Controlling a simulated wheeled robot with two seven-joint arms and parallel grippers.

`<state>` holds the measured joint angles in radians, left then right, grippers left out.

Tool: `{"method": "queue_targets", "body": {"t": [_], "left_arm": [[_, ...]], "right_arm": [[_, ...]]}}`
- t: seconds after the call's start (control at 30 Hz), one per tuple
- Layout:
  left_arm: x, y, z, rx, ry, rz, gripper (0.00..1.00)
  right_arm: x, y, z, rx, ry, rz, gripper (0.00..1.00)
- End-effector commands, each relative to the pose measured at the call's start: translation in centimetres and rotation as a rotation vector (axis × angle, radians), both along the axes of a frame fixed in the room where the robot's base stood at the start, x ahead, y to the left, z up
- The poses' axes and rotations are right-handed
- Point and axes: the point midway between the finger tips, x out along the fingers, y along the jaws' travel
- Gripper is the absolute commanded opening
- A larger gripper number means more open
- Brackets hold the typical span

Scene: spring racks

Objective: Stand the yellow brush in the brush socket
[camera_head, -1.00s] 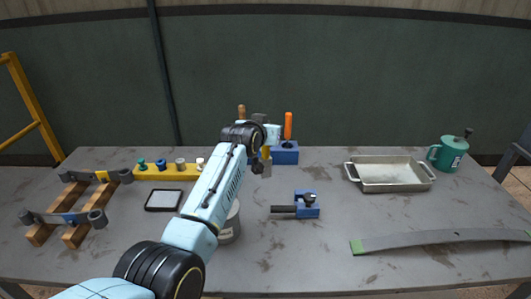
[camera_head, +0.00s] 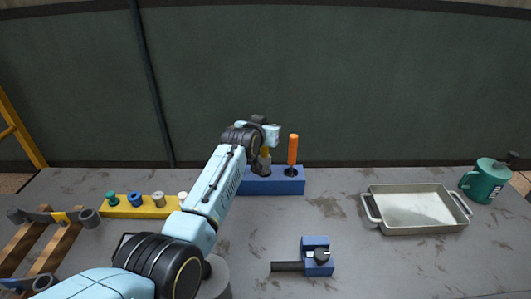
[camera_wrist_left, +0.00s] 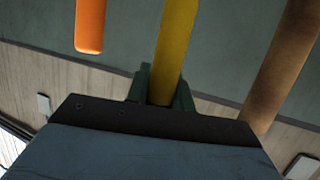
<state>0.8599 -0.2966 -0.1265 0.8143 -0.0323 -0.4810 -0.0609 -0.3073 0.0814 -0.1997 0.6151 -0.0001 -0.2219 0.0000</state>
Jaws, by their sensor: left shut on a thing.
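My left gripper (camera_head: 270,134) is shut on the yellow brush, whose yellow handle (camera_wrist_left: 176,45) stands up between the fingers (camera_wrist_left: 161,88) in the wrist view. In the head view the brush's dark lower end (camera_head: 262,166) points down at the blue block (camera_head: 260,187). I cannot tell whether it is in a socket or just above or in front of it. An orange-handled tool (camera_head: 293,149) stands upright in the block's right end. A brown handle (camera_wrist_left: 285,65) shows at the right of the wrist view. My right gripper is not in view.
A yellow rack (camera_head: 130,210) with several coloured pieces lies left of my arm. A blue clamp-like fixture (camera_head: 316,256) with a dark rod is in front. A metal tray (camera_head: 375,226) and a green can (camera_head: 484,181) stand right.

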Motion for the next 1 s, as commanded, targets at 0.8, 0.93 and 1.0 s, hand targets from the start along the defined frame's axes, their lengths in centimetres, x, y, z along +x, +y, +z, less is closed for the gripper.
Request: {"method": "queue_targets", "body": {"t": [0.8,0.93,1.0], "left_arm": [[0.0,0.0,-5.6,0.0,-0.001,0.0,0.25],[0.0,0.0,-5.5,0.0,-0.001,0.0,0.42],[0.0,0.0,-5.5,0.0,-0.001,0.0,0.45]], "right_arm": [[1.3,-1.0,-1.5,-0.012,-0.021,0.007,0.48],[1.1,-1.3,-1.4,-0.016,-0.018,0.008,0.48],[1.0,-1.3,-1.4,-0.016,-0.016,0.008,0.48]]}}
